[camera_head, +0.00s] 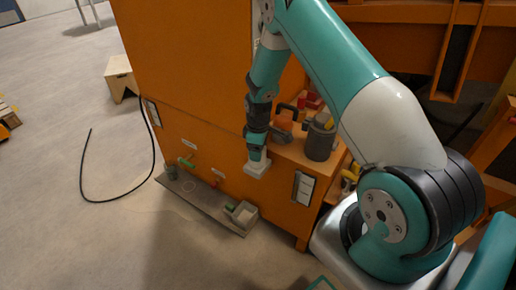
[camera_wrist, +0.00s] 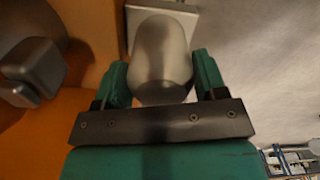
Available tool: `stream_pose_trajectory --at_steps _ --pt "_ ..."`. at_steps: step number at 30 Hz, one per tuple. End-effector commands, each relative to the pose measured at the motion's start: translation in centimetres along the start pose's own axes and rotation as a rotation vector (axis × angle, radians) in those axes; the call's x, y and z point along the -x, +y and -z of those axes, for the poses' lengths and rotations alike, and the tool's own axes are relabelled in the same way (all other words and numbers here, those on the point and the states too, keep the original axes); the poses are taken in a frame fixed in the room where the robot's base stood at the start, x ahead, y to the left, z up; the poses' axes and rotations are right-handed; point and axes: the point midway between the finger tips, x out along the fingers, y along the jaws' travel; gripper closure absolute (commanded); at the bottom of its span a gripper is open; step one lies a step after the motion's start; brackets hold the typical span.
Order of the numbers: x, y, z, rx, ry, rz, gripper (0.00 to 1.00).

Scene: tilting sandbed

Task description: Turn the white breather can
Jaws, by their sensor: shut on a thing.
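The breather can (camera_wrist: 160,55) shows in the wrist view as a pale grey-white rounded cylinder in front of a white square plate (camera_wrist: 190,20). My gripper (camera_wrist: 161,74) has its two green fingers against either side of the can, shut on it. In the head view, my gripper (camera_head: 257,155) points down beside the front of the orange cabinet. A white block-like piece (camera_head: 257,169) shows just under the fingertips there. The can is mostly hidden by the fingers in the head view.
The orange cabinet (camera_head: 185,60) stands close behind my gripper. A dark grey canister (camera_head: 320,140) is on its ledge to the right. Dark grey metal parts (camera_wrist: 32,70) lie left of the fingers. A grey tray (camera_head: 200,200) is below; open floor (camera_head: 50,100) and a black hose (camera_head: 82,170) lie left.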

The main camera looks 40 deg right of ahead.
Motion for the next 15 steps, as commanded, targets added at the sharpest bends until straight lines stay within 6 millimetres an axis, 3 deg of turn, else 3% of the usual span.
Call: stream_pose_trajectory --at_steps 15 --pt "0.06 0.08 0.00 0.053 0.000 -0.001 0.59"
